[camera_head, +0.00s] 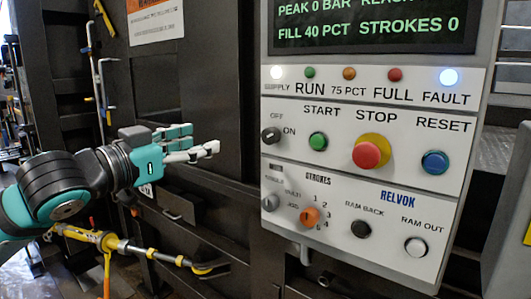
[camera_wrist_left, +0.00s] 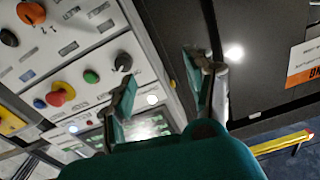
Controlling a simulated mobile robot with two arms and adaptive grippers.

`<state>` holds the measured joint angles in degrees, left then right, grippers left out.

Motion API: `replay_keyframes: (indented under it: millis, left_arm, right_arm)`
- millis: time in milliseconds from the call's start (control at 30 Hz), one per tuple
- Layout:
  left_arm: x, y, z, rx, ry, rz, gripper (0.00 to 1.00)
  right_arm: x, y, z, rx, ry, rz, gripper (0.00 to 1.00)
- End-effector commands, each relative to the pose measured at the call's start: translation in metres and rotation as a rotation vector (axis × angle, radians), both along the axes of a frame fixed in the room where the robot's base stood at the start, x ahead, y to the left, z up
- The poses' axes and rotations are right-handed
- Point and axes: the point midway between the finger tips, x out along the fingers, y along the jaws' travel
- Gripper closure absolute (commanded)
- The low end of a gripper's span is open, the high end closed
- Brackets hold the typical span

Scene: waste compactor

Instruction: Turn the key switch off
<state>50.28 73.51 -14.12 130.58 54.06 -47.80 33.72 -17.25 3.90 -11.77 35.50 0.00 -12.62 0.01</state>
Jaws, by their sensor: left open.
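The key switch (camera_head: 270,135) is a small dark round switch at the left edge of the control panel, with OFF printed above it and ON to its right. Which mark it points to is too small to tell. It also shows in the left wrist view as a black knob (camera_wrist_left: 123,61), just beyond the left fingertip. My left gripper (camera_head: 202,146) is open and empty, left of the panel at about the height of the switch and apart from it. The left wrist view shows its two spread fingers (camera_wrist_left: 160,68). My right gripper is not in view.
The green start button (camera_head: 318,141), red stop button (camera_head: 366,155) and blue reset button (camera_head: 434,162) are right of the switch. A grey selector (camera_head: 270,203) and orange dial (camera_head: 310,216) sit below. A yellow-banded bar (camera_head: 140,250) runs below my left arm.

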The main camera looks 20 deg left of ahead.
Motion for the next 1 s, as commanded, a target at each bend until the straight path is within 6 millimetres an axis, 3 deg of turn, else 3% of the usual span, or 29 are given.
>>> replay_keyframes:
  millis: [33, 133, 233, 333, 567, 1000]
  left_arm:
    - [-0.026, -0.014, 0.001, 0.043, -0.017, -0.016, 0.45]
    - [-0.059, -0.031, 0.001, 0.092, -0.021, -0.036, 0.45]
    - [-0.075, -0.04, -0.001, 0.118, -0.02, -0.043, 0.45]
    - [-0.075, -0.043, -0.001, 0.121, -0.017, -0.046, 0.45]
    - [-0.047, -0.056, 0.002, 0.118, -0.017, -0.052, 0.45]
    - [0.041, -0.09, 0.002, 0.12, -0.018, -0.049, 0.45]
  right_arm:
    - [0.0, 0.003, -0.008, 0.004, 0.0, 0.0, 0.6]
    - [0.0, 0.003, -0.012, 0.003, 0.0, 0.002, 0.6]
    - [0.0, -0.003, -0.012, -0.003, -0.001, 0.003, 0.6]
    - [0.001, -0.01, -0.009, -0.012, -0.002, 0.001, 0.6]
    - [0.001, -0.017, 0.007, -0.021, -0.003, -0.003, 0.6]
    - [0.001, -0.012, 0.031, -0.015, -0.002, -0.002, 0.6]
